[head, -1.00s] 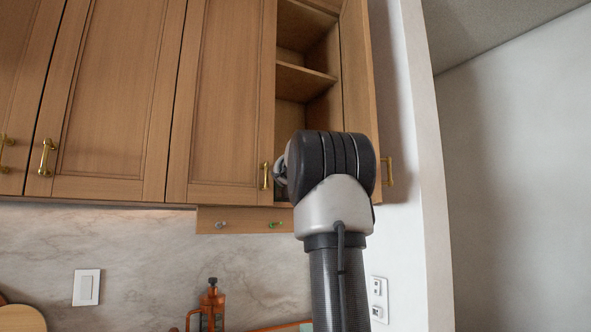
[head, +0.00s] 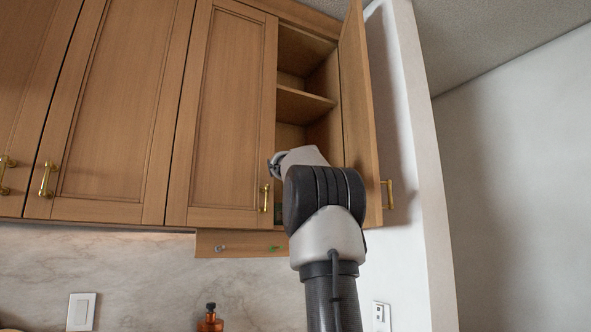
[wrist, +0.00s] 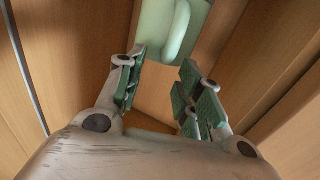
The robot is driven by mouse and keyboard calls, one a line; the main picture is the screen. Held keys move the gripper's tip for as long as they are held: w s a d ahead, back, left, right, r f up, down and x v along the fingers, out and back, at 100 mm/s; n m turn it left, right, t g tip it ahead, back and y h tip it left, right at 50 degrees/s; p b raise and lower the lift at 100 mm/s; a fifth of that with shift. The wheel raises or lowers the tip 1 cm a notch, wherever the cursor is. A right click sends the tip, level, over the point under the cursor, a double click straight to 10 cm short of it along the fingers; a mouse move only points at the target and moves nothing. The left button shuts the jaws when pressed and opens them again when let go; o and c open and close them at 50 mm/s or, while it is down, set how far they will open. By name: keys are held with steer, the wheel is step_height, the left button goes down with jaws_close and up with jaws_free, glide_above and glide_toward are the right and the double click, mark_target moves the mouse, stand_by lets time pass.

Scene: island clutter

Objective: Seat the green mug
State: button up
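The green mug (wrist: 155,28) shows at the top of the wrist view, pale green with its handle towards me. It is partly cut off by the frame's edge. My gripper (wrist: 163,65) is open, with its green-padded fingers apart and bare wood visible between them. The mug appears just beyond the fingertips; I cannot tell whether they touch it. In the head view my arm reaches up at the open cabinet (head: 306,105) and hides most of its lower part. A wooden rail (head: 240,239) under the cabinet carries a grey peg (head: 220,248) and a green peg (head: 274,248).
The open cabinet door (head: 357,120) stands to the right of my arm, and a closed door (head: 222,110) is to the left. Wooden walls lie close on both sides of my gripper. An orange-brown bottle-like object (head: 210,324) stands below.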

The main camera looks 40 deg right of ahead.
steer(key=shift+r, duration=2.25)
